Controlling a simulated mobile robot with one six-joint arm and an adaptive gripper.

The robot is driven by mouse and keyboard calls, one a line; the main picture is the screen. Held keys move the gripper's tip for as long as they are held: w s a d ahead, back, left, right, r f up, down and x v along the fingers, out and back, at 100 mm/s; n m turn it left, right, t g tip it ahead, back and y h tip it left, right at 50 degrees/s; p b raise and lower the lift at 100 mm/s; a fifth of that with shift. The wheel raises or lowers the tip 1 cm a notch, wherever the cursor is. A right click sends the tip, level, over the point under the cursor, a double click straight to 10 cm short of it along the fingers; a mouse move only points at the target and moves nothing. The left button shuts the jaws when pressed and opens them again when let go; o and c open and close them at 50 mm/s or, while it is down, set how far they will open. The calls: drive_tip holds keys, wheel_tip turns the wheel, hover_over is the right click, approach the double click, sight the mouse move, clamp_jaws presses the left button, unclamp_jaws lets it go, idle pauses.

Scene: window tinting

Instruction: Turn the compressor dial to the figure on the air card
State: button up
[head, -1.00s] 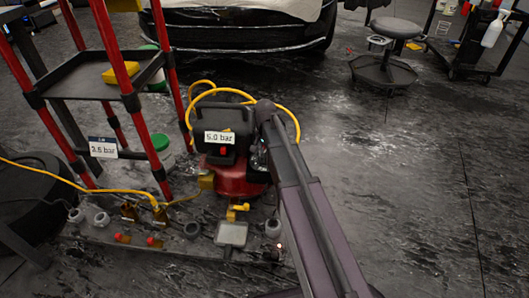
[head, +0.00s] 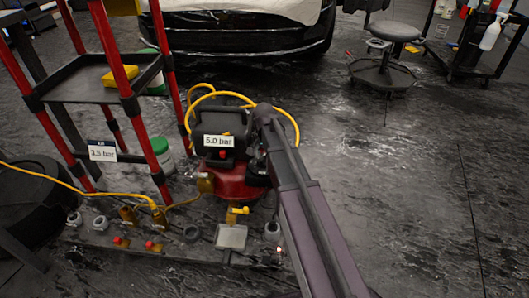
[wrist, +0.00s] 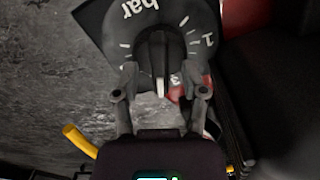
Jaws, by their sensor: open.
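The air card (head: 102,151), a white card with a dark top strip, hangs on the red-posted cart at left and appears to read 3.5 bar. The red and black compressor (head: 238,186) stands on the floor, its white readout (head: 217,141) showing 5.0 bar. In the wrist view, the dark compressor dial (wrist: 135,25) carries pale ticks, "bar" and a 1. Its knob (wrist: 157,60) has a pale pointer toward the bottom of the picture, near a partly hidden figure. My gripper (wrist: 161,84) is open, its fingers on either side of the knob's lower end. Contact cannot be told.
A yellow hose (head: 110,194) crosses the base area and loops over the compressor. Several fittings and valves sit in front of it. The cart (head: 100,88) is close at left. A stool (head: 385,70) stands at far right, with open floor before it.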

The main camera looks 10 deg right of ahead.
drive_tip(key=shift+n, duration=0.3)
drive_tip(key=n, duration=0.3)
drive_tip(key=shift+a+n, duration=0.1)
drive_tip(key=shift+n, duration=0.2)
wheel_tip(320, 180, up, 14)
drive_tip(key=p, duration=1.4)
wheel_tip(320, 180, up, 16)
drive_tip(key=n+p, duration=0.6)
drive_tip(key=p, duration=1)
hover_over(264, 156)
drive_tip(key=s, duration=0.8)
drive_tip(key=shift+w+f, duration=0.1)
drive_tip(key=shift+w, duration=0.15)
drive_tip(key=s+m, duration=0.3)
drive_tip(key=s, duration=0.9)
wheel_tip(264, 156, up, 24)
drive_tip(key=p, duration=2.3)
drive_tip(key=shift+w+d+p, duration=0.15)
drive_tip(key=shift+d+p, duration=0.1)
drive_tip(key=shift+p, duration=0.15)
